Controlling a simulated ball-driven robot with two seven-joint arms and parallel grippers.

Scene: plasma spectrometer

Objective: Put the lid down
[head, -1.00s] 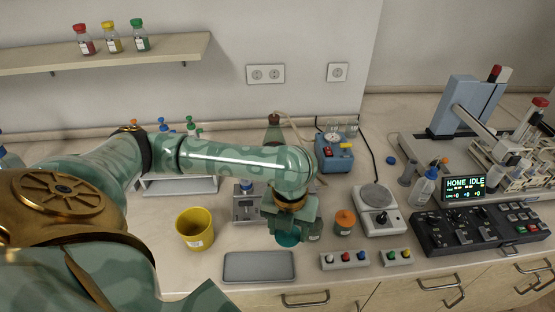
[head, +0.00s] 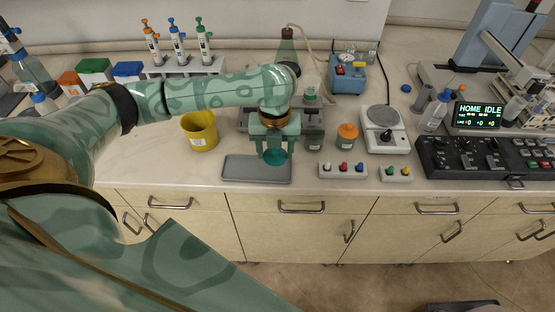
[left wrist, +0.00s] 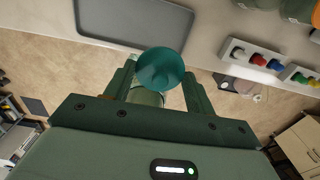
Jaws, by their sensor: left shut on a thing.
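My left gripper (head: 276,150) is shut on a round teal lid (head: 276,157). It holds the lid over the right end of the grey tray (head: 240,169) in the head view. In the left wrist view the lid (left wrist: 161,69) sits between the two fingertips (left wrist: 160,82), and the tray (left wrist: 135,18) shows beyond it at the upper left. The tray looks empty. The height of the lid over the tray is hard to tell. My right gripper is in neither view.
A yellow cup (head: 200,132) stands left of my gripper. A jar with an orange lid (head: 346,137) and a button box (head: 343,171) stand to the right. The stirrer plate (head: 385,130) is farther right. The counter's front edge runs just below the tray.

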